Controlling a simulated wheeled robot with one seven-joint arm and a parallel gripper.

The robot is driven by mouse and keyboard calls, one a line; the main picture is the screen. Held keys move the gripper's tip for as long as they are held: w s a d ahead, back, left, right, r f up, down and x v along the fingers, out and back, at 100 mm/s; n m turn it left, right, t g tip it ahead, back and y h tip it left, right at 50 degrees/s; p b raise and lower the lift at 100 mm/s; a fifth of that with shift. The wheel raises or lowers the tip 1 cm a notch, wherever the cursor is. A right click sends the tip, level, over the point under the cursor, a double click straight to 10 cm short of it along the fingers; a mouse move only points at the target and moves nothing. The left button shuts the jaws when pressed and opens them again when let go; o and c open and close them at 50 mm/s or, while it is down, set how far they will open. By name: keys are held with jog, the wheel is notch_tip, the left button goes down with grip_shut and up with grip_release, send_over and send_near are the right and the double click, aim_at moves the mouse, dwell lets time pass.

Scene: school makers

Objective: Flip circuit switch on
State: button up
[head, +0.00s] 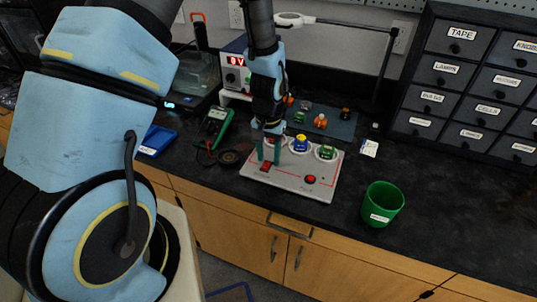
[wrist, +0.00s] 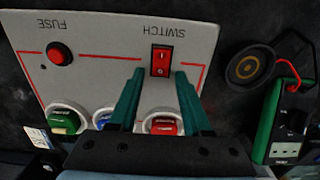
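The circuit board (head: 318,192) is a light grey panel with red lines, lying on the black bench; it also shows in the wrist view (wrist: 105,32). Its red rocker switch (wrist: 161,61) sits by the upside-down printed word SWITCH and bears white marks; which side is pressed I cannot tell. The switch also shows in the head view (head: 265,167). My gripper (head: 268,158) is over the board's left part, fingers pointing down. In the wrist view my gripper (wrist: 160,76) has two green fingers spread apart, nothing between them, tips either side of the switch's near end.
A red fuse button (head: 310,180) and round red, blue and green-topped holders (head: 325,153) are on the board. A green multimeter (head: 214,124) and black disc (head: 229,157) lie left. A green cup (head: 382,204) stands right. Labelled drawers (head: 470,85) stand behind.

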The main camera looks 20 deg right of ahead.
grip_shut()
dwell(0.3)
